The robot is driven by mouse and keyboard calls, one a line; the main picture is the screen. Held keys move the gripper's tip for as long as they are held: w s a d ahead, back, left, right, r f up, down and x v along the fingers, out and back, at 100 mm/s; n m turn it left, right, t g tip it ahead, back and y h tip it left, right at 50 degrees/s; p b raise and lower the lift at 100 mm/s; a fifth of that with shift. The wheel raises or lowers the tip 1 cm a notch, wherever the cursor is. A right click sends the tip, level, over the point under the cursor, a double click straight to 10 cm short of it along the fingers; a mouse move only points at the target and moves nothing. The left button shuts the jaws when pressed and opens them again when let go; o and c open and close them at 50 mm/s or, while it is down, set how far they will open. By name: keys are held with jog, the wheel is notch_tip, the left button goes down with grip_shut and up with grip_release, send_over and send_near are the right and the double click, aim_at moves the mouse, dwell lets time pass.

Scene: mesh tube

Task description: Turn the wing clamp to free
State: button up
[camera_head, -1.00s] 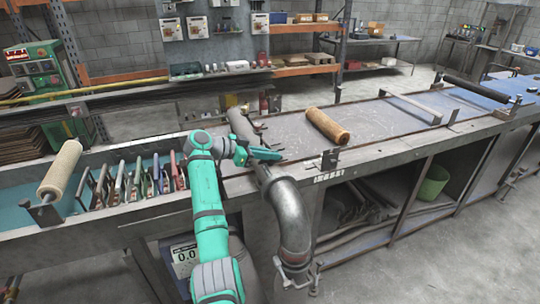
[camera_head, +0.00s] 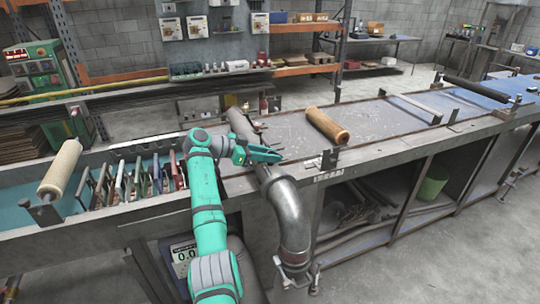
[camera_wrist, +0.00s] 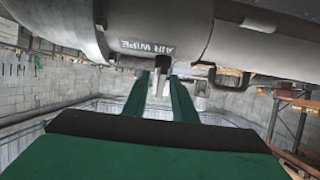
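A grey metal pipe (camera_head: 245,130) runs across the bench and bends down over its front edge. In the wrist view the pipe (camera_wrist: 240,35) spans the top, with the words AIR WIPE upside down on it. A small dark tab (camera_wrist: 162,66), possibly the wing clamp, hangs below the lettering. My gripper (camera_head: 268,155) is by the pipe above the bench. In the wrist view my gripper (camera_wrist: 160,88) has its two green fingers apart, with the tab between their tips. I cannot tell whether they touch it. The tab is not clear in the head view.
A tan roll (camera_head: 327,125) lies right of the pipe on the bench. A ring fitting (camera_head: 294,260) sits at the pipe's lower end. The bench top at right is mostly clear.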

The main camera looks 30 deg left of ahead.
jog(key=v, duration=1.1)
jog(key=shift+f, duration=0.1)
dwell(0.4)
